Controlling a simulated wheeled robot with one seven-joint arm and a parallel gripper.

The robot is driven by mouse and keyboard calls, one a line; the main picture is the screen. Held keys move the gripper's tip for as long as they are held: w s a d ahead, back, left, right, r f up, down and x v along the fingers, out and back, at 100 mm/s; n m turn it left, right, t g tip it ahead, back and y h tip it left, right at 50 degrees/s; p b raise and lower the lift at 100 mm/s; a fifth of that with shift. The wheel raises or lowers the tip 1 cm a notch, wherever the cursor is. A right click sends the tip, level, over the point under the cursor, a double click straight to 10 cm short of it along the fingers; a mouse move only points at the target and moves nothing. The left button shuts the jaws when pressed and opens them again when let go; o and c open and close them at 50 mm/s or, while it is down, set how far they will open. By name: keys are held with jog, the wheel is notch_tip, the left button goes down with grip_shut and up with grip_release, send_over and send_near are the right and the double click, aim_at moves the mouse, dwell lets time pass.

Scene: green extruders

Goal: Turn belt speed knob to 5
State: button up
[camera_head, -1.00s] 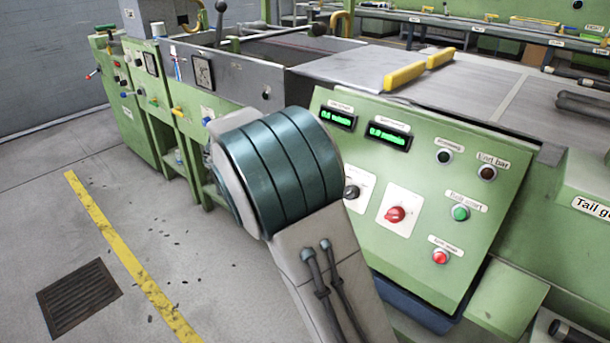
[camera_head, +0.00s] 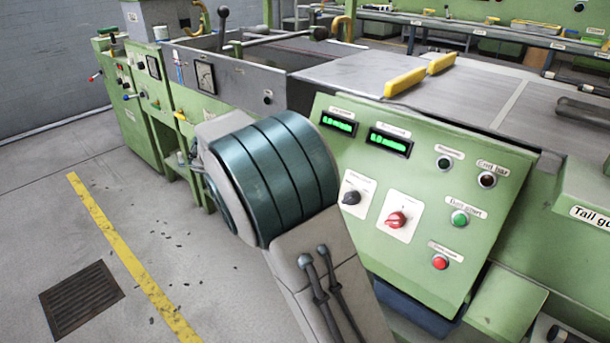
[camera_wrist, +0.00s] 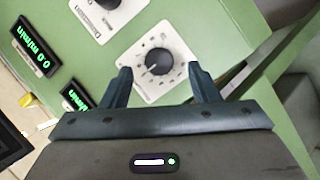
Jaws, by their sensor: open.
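A black knob (camera_head: 351,196) sits on a white plate at the left of the sloping green control panel (camera_head: 430,250). In the wrist view, a dark knob (camera_wrist: 158,62) with a pale pointer line sits on a dotted white plate. My gripper (camera_wrist: 159,69) is open, with one finger on each side of this knob; a gap shows on both sides, and contact cannot be confirmed. The head view does not show the fingers, hidden by my arm. A red knob (camera_head: 396,219) sits right of the black one.
Two green displays, left (camera_head: 339,124) and right (camera_head: 389,141), read about 0.0. A green button (camera_head: 459,218) and a red button (camera_head: 440,263) are on the panel's right. Another knob (camera_wrist: 108,3) is cut off at the wrist view's top. Floor at left is open.

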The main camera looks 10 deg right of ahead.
jog(key=p+v, duration=0.2)
jog(key=v, duration=0.8)
jog(key=shift+s+p, duration=0.1)
jog(key=shift+p, duration=0.2)
jog(key=s+d+r+n+y+p, duration=0.1)
jog(key=s+d+r+y+p, duration=0.5)
jog(key=s+r+p, duration=0.5)
jog(key=s+d+r+n+y+p, duration=0.1)
jog(key=s+d+r+y+p, duration=0.4)
jog(key=s+r+p, duration=0.6)
jog(key=s+p, duration=0.3)
jog(key=p, duration=0.3)
jog(key=shift+d+r+y, duration=0.2)
jog(key=shift+d+y, duration=0.2)
